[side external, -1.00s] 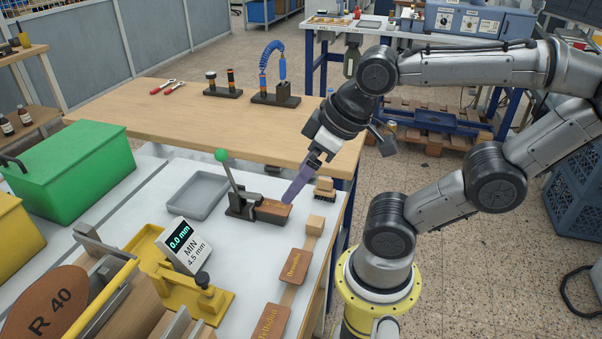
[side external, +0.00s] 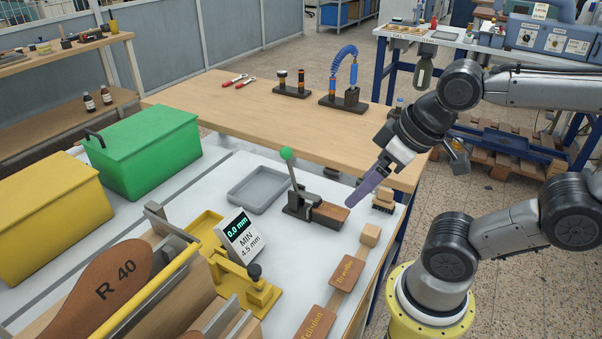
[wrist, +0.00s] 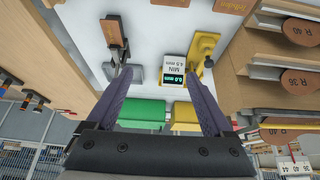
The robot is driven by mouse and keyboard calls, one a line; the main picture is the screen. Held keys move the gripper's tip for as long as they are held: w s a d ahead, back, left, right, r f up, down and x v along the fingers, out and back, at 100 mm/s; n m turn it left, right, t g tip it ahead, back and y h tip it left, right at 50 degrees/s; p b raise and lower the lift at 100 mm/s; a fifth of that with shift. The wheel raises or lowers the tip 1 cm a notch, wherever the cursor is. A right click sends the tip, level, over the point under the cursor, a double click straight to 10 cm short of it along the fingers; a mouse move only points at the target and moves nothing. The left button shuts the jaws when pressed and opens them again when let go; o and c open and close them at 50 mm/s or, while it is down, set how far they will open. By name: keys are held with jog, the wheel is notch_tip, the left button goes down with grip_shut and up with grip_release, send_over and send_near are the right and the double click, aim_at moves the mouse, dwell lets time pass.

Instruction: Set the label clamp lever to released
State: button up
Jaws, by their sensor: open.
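The label clamp (side external: 299,206) stands on the white bench top, with a brown block (side external: 331,214) at its right end. Its lever with a green ball knob (side external: 286,153) stands up, tilted a little to the left. My gripper (side external: 354,202) has purple fingers pointing down and left; in the side view they are close to the right end of the block, with no clear contact. In the wrist view my gripper (wrist: 160,78) is open with nothing between its fingers. There the clamp's brown block (wrist: 115,32) is at the upper left, beyond the left fingertip; the green knob is not distinguishable.
A grey tray (side external: 258,190) lies behind the clamp. A thickness gauge (side external: 238,236) reading 0.0 mm stands at front left. A small wooden block and brush (side external: 383,201) are right of the clamp. Leather tags (side external: 346,270) lie in front. Green (side external: 150,150) and yellow boxes stand left.

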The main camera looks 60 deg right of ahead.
jog(key=shift+m, duration=0.3)
jog(key=shift+c, duration=1.1)
jog(key=shift+a+r+m, duration=0.1)
jog(key=shift+r+m, duration=0.05)
jog(key=shift+m, duration=0.15)
jog(key=shift+c, duration=1.2)
jog(key=w+r+m, duration=0.3)
jog(key=r+m, duration=0.1)
jog(key=m, duration=0.1)
jog(key=shift+w+r, duration=0.25)
jog(key=shift+w, duration=0.15)
jog(key=c, duration=0.7)
jog(key=w+d+r+m, duration=0.1)
jog(key=w, duration=0.1)
jog(key=w+d+m, duration=0.2)
jog(key=w+d+r+m+g, duration=0.1)
jog(key=w+m, duration=0.1)
jog(key=shift+w+d+r+y, duration=0.15)
jog(key=shift+r+y, duration=0.15)
grip_shut()
jog(key=w+d+f+m+g, duration=0.1)
jog(key=w+d+f+m, duration=0.2)
jog(key=d, duration=0.8)
jog(key=shift+w+d+m+g, duration=0.4)
jog(key=shift+w+m, duration=0.6)
jog(key=shift+m, duration=0.2)
